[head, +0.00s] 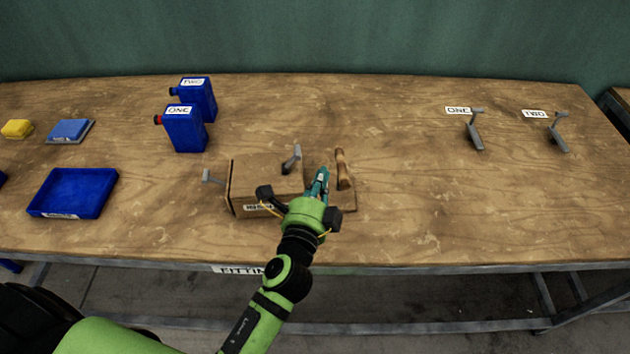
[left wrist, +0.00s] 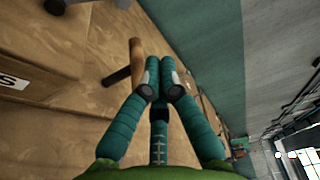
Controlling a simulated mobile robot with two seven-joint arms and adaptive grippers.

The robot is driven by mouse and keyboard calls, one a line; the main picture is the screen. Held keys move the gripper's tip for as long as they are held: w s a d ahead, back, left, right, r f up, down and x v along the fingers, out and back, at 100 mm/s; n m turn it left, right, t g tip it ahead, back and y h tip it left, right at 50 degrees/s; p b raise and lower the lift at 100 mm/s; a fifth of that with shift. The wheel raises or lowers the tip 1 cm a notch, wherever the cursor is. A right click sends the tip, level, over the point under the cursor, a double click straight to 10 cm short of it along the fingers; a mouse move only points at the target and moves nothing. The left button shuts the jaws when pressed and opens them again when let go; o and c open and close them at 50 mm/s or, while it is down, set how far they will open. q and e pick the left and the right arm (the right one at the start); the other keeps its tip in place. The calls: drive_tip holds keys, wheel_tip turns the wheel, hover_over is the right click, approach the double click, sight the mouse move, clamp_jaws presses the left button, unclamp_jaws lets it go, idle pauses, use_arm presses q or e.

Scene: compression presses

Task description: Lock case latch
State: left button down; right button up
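A brown wooden case (head: 240,186), the same colour as the bench, sits at the bench's front middle with a partly covered white label on its front. A grey lever (head: 292,160) stands on its top and another grey lever (head: 213,177) is at its left end. A wooden handle (head: 343,170) stands at its right end; it also shows in the left wrist view (left wrist: 136,62). Which part is the latch I cannot tell. My left gripper (head: 322,172) is over the case's right part, its teal fingers together just left of the handle, apparently empty. My right gripper is out of view.
Blue jugs labelled ONE (head: 185,132) and TWO (head: 201,97) stand behind the case. A blue tray (head: 75,192) lies at left. Grey levers labelled ONE (head: 474,132) and TWO (head: 558,135) are at right. The bench's right front is clear.

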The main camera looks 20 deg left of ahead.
sight(292, 160)
use_arm(q)
drive_tip(key=w+a+p, duration=0.2)
drive_tip(key=w+a, duration=0.2)
drive_tip(key=shift+w+p, duration=0.15)
drive_tip(key=shift+p, duration=0.2)
idle(0.3)
